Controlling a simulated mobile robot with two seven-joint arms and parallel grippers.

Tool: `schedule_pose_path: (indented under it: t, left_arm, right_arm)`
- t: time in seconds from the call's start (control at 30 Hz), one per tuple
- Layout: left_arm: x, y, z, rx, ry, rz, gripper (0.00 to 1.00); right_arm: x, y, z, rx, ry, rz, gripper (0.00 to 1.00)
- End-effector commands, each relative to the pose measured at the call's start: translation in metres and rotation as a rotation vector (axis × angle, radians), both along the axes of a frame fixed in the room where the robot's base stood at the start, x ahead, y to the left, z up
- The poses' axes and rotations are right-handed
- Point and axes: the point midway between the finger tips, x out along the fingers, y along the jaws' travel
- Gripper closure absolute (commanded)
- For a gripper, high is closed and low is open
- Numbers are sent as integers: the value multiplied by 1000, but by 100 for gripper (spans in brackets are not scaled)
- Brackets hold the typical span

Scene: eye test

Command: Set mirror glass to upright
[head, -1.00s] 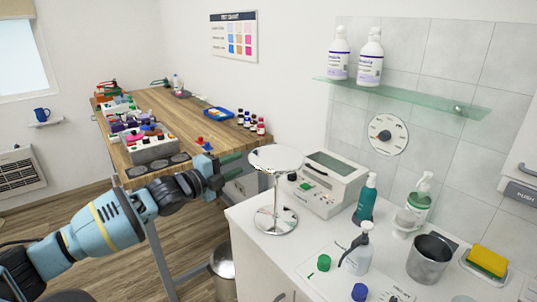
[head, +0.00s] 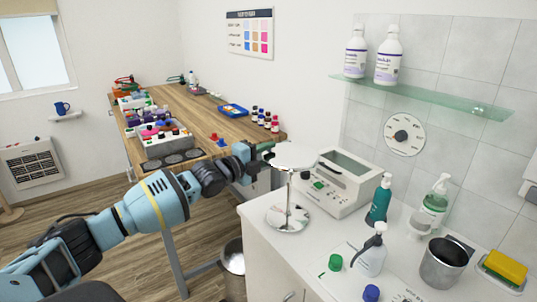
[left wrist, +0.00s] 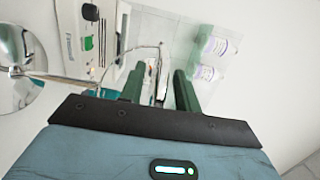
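The round mirror glass (head: 298,155) lies nearly flat, face up, on top of a thin stand with a round shiny base (head: 288,218), on the white counter. My left gripper (head: 266,155) is at the left edge of the glass, its fingers apart. In the left wrist view the two green fingers (left wrist: 158,88) stand apart, with a thin curved rim visible between and beside them. The stand's base (left wrist: 18,84) shows at the left there. I cannot tell whether a finger touches the glass. My right gripper is not in view.
A grey-white device (head: 340,183) stands close behind the mirror. A teal pump bottle (head: 379,202), a white pump bottle (head: 371,258) and a metal cup (head: 446,262) stand to the right. A glass shelf (head: 425,95) with two bottles hangs above. The wooden bench (head: 200,122) is behind.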

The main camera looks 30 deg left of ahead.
Motion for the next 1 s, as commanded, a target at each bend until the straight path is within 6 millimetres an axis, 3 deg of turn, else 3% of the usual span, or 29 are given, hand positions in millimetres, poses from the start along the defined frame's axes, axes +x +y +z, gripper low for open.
schedule_pose_path:
  t: [0.4, 0.67, 1.0]
  left_arm:
    - [5, -1, 0, 1, 0, 0, 68]
    - [5, -1, 0, 1, 0, 0, 100]
    - [5, -1, 1, 2, -1, 0, 100]
  right_arm:
    - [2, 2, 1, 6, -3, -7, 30]
    - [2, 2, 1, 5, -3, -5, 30]
    - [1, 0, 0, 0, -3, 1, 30]
